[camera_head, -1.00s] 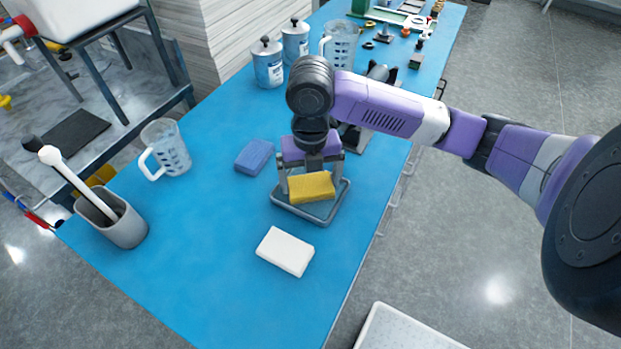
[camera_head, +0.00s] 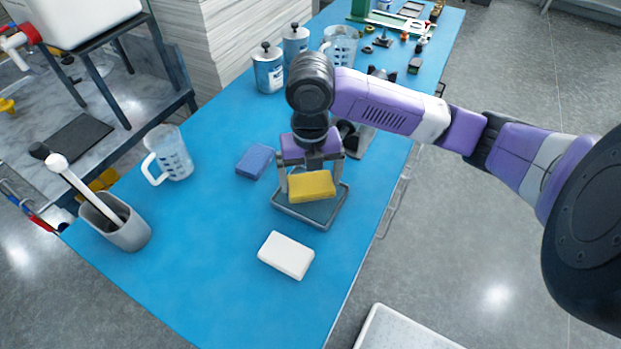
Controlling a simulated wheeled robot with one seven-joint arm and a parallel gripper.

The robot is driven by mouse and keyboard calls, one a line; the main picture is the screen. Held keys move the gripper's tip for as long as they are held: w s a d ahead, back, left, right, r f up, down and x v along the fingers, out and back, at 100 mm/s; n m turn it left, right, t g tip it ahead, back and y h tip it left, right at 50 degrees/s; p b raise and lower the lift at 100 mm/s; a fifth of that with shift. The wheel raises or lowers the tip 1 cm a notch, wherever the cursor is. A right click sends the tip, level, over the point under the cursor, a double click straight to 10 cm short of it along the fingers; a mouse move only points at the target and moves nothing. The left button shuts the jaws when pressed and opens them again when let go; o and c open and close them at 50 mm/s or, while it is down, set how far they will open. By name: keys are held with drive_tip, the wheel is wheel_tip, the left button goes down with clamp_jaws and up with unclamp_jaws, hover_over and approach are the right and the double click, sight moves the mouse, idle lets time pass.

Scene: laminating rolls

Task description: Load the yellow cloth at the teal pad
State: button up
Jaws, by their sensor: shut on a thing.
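The yellow cloth (camera_head: 311,187) is a folded yellow block in the middle of the head view. My gripper (camera_head: 311,180) is shut on it, with a finger at each side, and points down. The cloth is over a grey-rimmed tray with a dark teal pad (camera_head: 318,212) inside. The cloth and gripper hide the tray's far part. I cannot tell whether the cloth touches the pad or hangs above it.
A blue block (camera_head: 256,161) lies left of the gripper, and a white block (camera_head: 286,255) lies in front. A measuring jug (camera_head: 172,156) and a grey holder (camera_head: 118,225) stand at left. Metal canisters (camera_head: 268,69) stand behind. The blue tabletop (camera_head: 215,245) is clear at front left.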

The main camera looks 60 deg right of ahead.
sight(311, 183)
drive_tip(key=shift+r+p, duration=1.35)
drive_tip(key=shift+r, duration=0.95)
drive_tip(key=shift+f, duration=0.1)
